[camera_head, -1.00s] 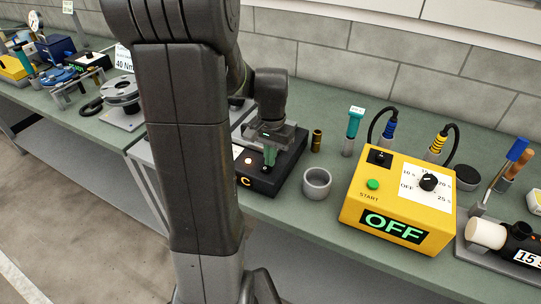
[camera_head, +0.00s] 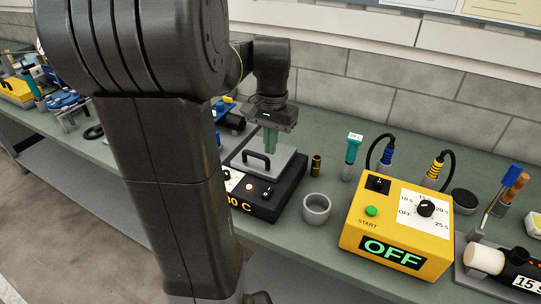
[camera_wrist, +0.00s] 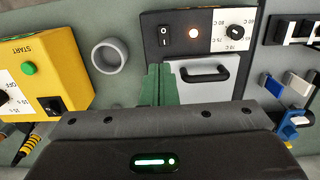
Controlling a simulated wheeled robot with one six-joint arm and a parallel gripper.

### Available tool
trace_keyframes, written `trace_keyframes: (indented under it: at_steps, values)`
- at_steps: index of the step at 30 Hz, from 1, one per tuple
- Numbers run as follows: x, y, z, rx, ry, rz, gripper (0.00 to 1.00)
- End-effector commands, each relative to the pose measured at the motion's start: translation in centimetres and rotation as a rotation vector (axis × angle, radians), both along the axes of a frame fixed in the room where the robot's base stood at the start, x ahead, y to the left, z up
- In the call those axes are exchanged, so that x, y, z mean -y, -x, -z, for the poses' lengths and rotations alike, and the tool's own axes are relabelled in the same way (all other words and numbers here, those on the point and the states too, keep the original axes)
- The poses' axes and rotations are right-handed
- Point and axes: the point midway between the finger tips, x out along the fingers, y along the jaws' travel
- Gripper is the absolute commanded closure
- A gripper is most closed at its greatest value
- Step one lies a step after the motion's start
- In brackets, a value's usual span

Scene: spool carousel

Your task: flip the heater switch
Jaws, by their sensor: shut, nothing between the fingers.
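The heater is a black box with a grey lid and handle (camera_head: 262,158) on the bench. In the wrist view, the black rocker switch (camera_wrist: 165,36) sits left of the lit lamp (camera_wrist: 194,33) and a dial (camera_wrist: 236,31). My gripper (camera_head: 269,140) has green fingers, shut and empty, above the heater. In the wrist view, the fingertips (camera_wrist: 158,70) show just below the switch in the picture. Whether they touch anything is unclear.
A grey ring-shaped cup (camera_head: 316,209) and a small brass cylinder (camera_head: 316,165) stand right of the heater. A yellow box (camera_head: 395,225) with a green START button and an "OFF" display stands further right. A teal-handled tool (camera_head: 351,155) stands behind.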

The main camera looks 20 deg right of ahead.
Motion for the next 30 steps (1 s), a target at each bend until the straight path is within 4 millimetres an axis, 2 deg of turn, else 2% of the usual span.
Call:
trace_keyframes:
  at_steps: [13, 21, 30]
  values:
    - [0.0, 0.0, -0.1, 0.001, 0.001, 0.0, 1.0]
    - [0.3, -0.9, 0.7, 0.021, 0.021, -0.001, 1.0]
    - [0.5, -1.4, 0.2, 0.038, 0.043, 0.0, 1.0]
